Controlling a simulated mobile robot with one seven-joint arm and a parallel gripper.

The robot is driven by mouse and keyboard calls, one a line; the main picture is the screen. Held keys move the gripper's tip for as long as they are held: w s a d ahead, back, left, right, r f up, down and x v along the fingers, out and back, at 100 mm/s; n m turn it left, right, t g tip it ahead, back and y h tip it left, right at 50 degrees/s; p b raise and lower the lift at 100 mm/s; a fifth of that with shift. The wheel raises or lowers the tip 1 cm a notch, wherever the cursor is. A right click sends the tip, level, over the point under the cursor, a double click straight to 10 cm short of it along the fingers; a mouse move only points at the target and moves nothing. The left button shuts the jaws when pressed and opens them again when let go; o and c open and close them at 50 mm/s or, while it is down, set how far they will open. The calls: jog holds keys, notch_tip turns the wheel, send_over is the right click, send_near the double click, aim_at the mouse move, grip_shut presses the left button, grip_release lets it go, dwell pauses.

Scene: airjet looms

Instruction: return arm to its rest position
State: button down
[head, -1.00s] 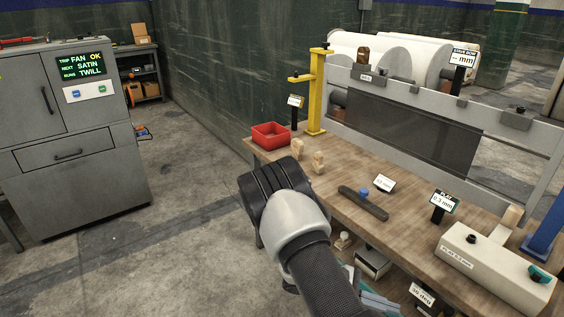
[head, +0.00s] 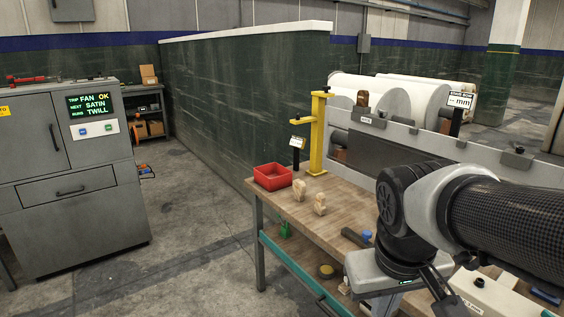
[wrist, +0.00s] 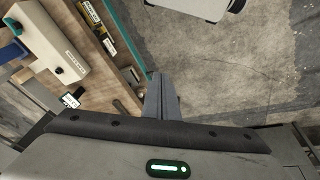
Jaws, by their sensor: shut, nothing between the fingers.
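My arm (head: 440,210) reaches in from the right edge in the head view, bent in front of the wooden workbench (head: 262,190). It hides much of the bench's right part. In the wrist view my gripper (wrist: 160,80) points away from the camera with its grey fingers together and nothing between them. The fingers show beside the bench's teal edge rail (wrist: 130,35), with grey floor beyond. I cannot make out the fingertips in the head view.
A grey cabinet (head: 65,200) stands at left. The floor between cabinet and bench is clear.

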jog(key=s+a+r+t+p, duration=0.1)
jog(key=r+p, duration=1)
jog(key=r, duration=0.2)
jog(key=s+a+r+m+t+y+p, duration=0.1)
jog(key=s+r+p, duration=0.1)
jog(key=r+p, duration=1)
notch_tip(320, 180, up, 2)
jog(key=shift+r+t+p, duration=0.2)
jog(key=shift+t+p, duration=0.1)
